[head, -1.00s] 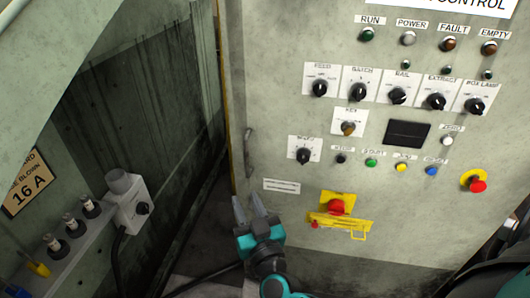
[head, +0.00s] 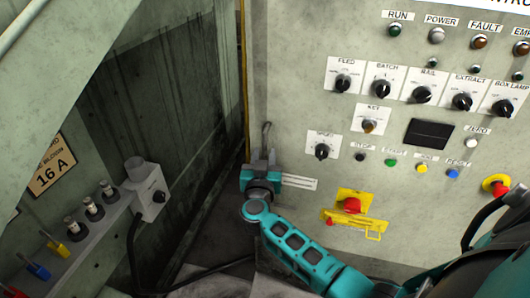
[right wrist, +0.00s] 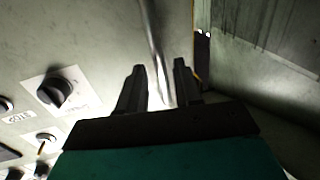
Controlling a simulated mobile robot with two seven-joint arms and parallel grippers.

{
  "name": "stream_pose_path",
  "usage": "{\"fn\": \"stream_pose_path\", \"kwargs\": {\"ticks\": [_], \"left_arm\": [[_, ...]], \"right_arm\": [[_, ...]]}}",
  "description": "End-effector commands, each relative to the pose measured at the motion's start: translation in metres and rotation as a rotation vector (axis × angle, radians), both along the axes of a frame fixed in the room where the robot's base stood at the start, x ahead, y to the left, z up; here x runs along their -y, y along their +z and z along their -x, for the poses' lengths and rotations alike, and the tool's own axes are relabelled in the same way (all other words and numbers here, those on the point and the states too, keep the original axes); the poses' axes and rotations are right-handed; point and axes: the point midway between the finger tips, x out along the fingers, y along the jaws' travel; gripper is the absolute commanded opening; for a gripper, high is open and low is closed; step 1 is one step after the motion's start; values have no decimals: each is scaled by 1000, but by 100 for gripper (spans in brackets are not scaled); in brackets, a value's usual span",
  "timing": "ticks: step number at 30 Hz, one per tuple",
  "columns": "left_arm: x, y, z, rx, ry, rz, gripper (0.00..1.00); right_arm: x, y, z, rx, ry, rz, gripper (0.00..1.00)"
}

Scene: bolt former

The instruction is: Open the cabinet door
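The cabinet door (head: 300,215) is the pale, scuffed front panel with the controls, and it looks closed. Its slim grey vertical handle (head: 266,134) is near the door's left edge. My right gripper (head: 262,157) is at the lower end of the handle, its fingers partly hidden by its own body. In the right wrist view the two dark fingers (right wrist: 158,70) are apart, with the metal handle (right wrist: 152,40) running between them. A gap shows on both sides, and I cannot tell whether either finger touches it. My left gripper is not in view.
A red button with a yellow guard (head: 350,204) and several knobs sit on the panel right of the handle. A grey box with a socket (head: 146,190) and cable stands at left. A dark recess lies left of the door edge.

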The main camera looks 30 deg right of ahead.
Motion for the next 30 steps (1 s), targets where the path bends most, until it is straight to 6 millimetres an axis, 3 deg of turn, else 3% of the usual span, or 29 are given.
{"fn": "stream_pose_path", "kwargs": {"ticks": [6,17,27,30], "left_arm": [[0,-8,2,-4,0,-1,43],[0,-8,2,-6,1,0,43],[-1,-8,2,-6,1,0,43],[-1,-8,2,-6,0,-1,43]], "right_arm": [[16,0,-20,2,0,1,34],[19,0,-24,1,0,-1,34],[19,0,-24,0,0,0,2],[19,0,-23,0,0,0,0]]}}
